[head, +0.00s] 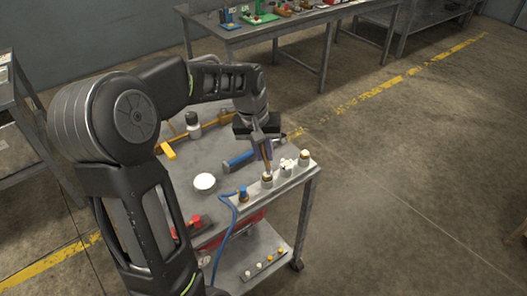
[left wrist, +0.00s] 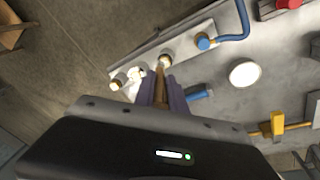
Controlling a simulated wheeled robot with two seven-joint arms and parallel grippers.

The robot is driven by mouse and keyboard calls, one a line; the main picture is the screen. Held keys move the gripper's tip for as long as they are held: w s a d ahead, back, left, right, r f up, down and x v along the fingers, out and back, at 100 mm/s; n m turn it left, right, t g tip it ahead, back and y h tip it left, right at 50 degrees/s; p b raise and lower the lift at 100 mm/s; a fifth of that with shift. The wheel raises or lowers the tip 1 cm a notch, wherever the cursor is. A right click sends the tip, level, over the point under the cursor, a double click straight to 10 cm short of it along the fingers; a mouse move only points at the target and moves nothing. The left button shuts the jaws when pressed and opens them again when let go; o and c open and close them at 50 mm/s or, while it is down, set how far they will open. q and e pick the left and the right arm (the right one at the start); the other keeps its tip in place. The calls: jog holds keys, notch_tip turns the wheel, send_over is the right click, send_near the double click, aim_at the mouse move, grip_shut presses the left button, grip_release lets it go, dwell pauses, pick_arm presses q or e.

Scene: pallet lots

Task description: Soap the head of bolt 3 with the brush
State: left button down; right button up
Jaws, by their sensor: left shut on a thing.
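My left gripper (head: 266,148) is shut on a brush with a brown handle (left wrist: 160,88), pointing down over the cart's front strip. Its tip is at or just above a brass-and-white bolt (head: 267,181); I cannot tell if they touch. That bolt also shows in the left wrist view (left wrist: 166,59). Beside it a bolt (head: 286,168) carries white foam, seen too in the left wrist view (left wrist: 136,73). A plain bolt (head: 304,158) stands at the far right end. A blue fitting with a hose (head: 243,194) is at the left. I see no bolt numbers. My right gripper is not in view.
A round white dish (head: 204,182) sits on the cart top, behind the strip. A blue-handled tool (head: 238,160), a dark-capped bottle (head: 193,125), a yellow-ended tool (head: 167,151) and a red part (head: 196,221) lie around. The floor right of the cart is free.

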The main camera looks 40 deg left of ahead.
pick_arm(q)
jog(key=shift+s, duration=0.15)
jog(key=shift+s+a, duration=0.15)
jog(key=shift+s, duration=0.05)
dwell(0.3)
jog(key=shift+s+a, duration=0.1)
jog(key=shift+s, duration=0.3)
jog(key=shift+r, duration=0.1)
jog(key=shift+w+p+v, duration=0.25)
jog(key=shift+p+v, duration=0.6)
jog(key=shift+v, duration=0.25)
jog(key=shift+w+p+v, duration=0.2)
jog(key=shift+p+v, duration=0.65)
jog(key=shift+v, duration=0.3)
jog(key=shift+w+p+v, duration=0.25)
jog(key=shift+p+v, duration=0.6)
jog(key=shift+v, duration=0.25)
jog(key=shift+r, duration=0.2)
